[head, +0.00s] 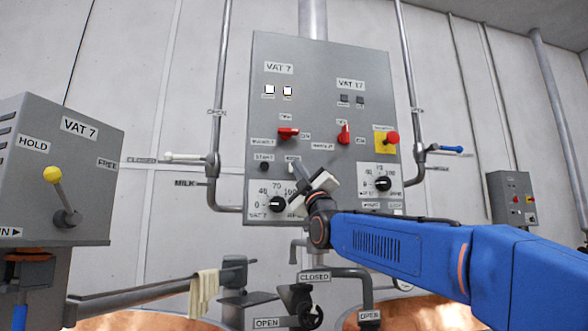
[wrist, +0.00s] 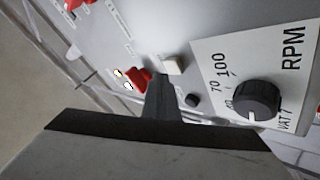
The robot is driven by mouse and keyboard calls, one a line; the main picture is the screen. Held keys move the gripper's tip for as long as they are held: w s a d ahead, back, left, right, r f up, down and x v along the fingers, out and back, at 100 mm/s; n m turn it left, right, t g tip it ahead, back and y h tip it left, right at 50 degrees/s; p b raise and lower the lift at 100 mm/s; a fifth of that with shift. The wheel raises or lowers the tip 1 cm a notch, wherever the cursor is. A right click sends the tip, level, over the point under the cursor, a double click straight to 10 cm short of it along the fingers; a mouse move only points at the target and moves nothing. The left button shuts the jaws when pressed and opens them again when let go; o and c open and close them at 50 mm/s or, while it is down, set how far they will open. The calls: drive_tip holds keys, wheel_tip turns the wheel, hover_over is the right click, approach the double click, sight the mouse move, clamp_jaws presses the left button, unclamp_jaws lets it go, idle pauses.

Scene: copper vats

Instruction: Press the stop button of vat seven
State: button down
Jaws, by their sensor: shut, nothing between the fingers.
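The grey panel (head: 330,60) has a left column labelled VAT 7. A black START button (head: 264,167) sits below its red switch (head: 288,133). Right of START, the small label (head: 292,158) is hard to read, and my gripper hides what is under it. The wrist view shows a pale square button (wrist: 174,64) there, beside the black button (wrist: 193,100) and above the VAT 7 RPM dial (wrist: 255,98). My gripper (head: 297,168) is shut and empty in front of this area. In the wrist view its dark fingertips (wrist: 160,80) appear beside the pale button; contact cannot be told.
A second column has a red switch (head: 344,134), a red mushroom button on yellow (head: 391,138) and another dial (head: 382,183). Pipes with a white lever (head: 183,157) and a blue lever (head: 450,149) flank the panel. A VAT 7 box (head: 95,165) with a yellow-knobbed lever stands left.

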drive_tip(key=shift+w+a, duration=0.1)
drive_tip(key=shift+w, duration=0.3)
drive_tip(key=shift+w+a, duration=0.15)
drive_tip(key=shift+w, duration=0.3)
idle(0.9)
drive_tip(key=shift+s, duration=0.1)
drive_tip(key=shift+s+d, duration=0.3)
drive_tip(key=shift+s, duration=0.5)
drive_tip(key=shift+s+d, duration=0.2)
drive_tip(key=shift+s, duration=0.6)
drive_tip(key=shift+s+d, duration=0.25)
drive_tip(key=shift+s, duration=0.55)
drive_tip(key=shift+s+d, duration=0.2)
drive_tip(key=shift+s, duration=0.6)
